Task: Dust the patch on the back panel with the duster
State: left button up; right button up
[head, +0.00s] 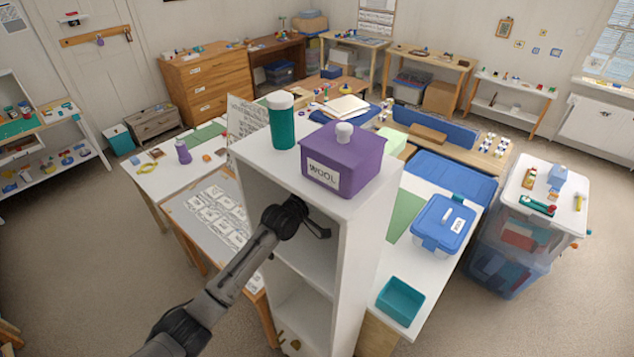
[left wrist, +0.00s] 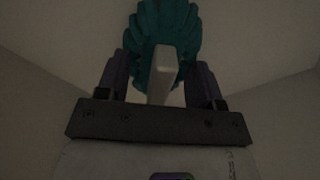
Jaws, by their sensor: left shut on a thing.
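My left arm comes in from the left in the head view. Its gripper (head: 318,229) is inside the upper compartment of the white shelf unit (head: 342,260), mostly hidden by the shelf's top and side. In the left wrist view my left gripper (left wrist: 162,92) is shut on the pale handle of the duster (left wrist: 163,30). The duster's teal, ridged head lies beyond the fingertips, in front of the dim back panel (left wrist: 230,35). I cannot tell whether the head touches the panel. The dust patch cannot be made out. My right gripper is not in view.
On top of the shelf unit stand a purple WOOL box (head: 343,165) and a teal bottle with a white cap (head: 281,122). Compartment walls close in around the left gripper. A blue lidded box (head: 442,224) and a teal open bin (head: 400,300) sit to the right.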

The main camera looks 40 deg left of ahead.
pick_arm(q)
jog(key=d+p, duration=0.5)
jog(key=d, duration=0.2)
jog(key=shift+s+d, duration=0.15)
jog(key=shift+s, duration=0.05)
dwell(0.6)
jog(key=shift+w+a+b, duration=0.15)
jog(key=shift+a+b, duration=0.75)
jog(key=shift+a, duration=0.9)
jog(key=shift+w+a+b, duration=0.1)
jog(key=shift+a+b, duration=0.8)
jog(key=shift+a, duration=0.85)
jog(key=a+b, duration=0.2)
jog(key=a, duration=0.1)
jog(key=shift+a, duration=0.1)
